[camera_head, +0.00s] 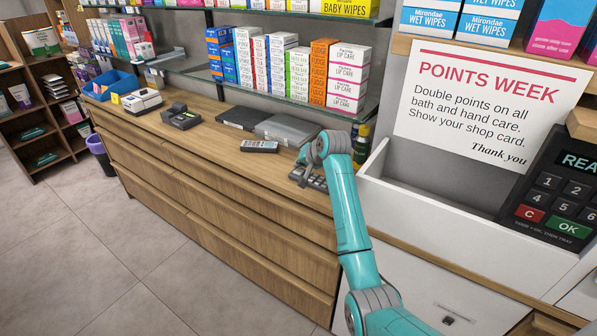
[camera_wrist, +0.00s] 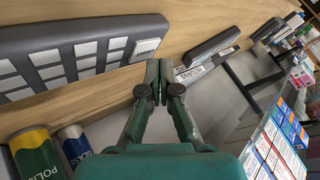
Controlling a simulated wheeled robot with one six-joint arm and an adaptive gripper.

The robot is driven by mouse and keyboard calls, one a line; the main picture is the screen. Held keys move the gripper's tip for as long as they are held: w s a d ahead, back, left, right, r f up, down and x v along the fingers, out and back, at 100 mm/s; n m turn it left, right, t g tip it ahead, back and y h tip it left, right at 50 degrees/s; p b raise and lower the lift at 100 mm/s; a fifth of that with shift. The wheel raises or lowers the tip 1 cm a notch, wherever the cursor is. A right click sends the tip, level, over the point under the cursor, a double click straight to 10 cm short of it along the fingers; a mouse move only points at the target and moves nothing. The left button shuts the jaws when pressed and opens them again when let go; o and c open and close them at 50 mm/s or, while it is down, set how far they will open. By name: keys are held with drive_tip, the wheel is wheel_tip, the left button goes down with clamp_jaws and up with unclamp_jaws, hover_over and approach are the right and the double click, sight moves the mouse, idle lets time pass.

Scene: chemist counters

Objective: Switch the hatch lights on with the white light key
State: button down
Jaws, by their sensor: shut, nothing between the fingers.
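A dark grey key panel (camera_wrist: 75,62) with rows of pale keys fills the upper left of the wrist view. At its end nearest my gripper is a whiter key (camera_wrist: 145,49) with small dark lettering, too small to read surely. My gripper (camera_wrist: 154,75) is shut and empty, its fingertips just beside that key. I cannot tell whether they touch it. In the head view the panel (camera_head: 318,182) lies on the wooden counter, partly hidden by my arm and wrist. No lit hatch lights can be made out.
A grey flat box (camera_head: 287,129) and a dark handset-like device (camera_head: 260,146) lie on the counter near my wrist. A glass shelf of cartons (camera_head: 290,70) hangs above. Bottles (camera_wrist: 40,153) stand close to my gripper. A large card terminal (camera_head: 555,185) is at right.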

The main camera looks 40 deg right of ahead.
sight(300, 172)
drive_tip(key=shift+f, duration=0.3)
drive_tip(key=shift+f, duration=0.2)
idle(0.4)
drive_tip(key=shift+r, duration=0.65)
drive_tip(key=shift+r, duration=0.1)
drive_tip(key=shift+r, duration=2.9)
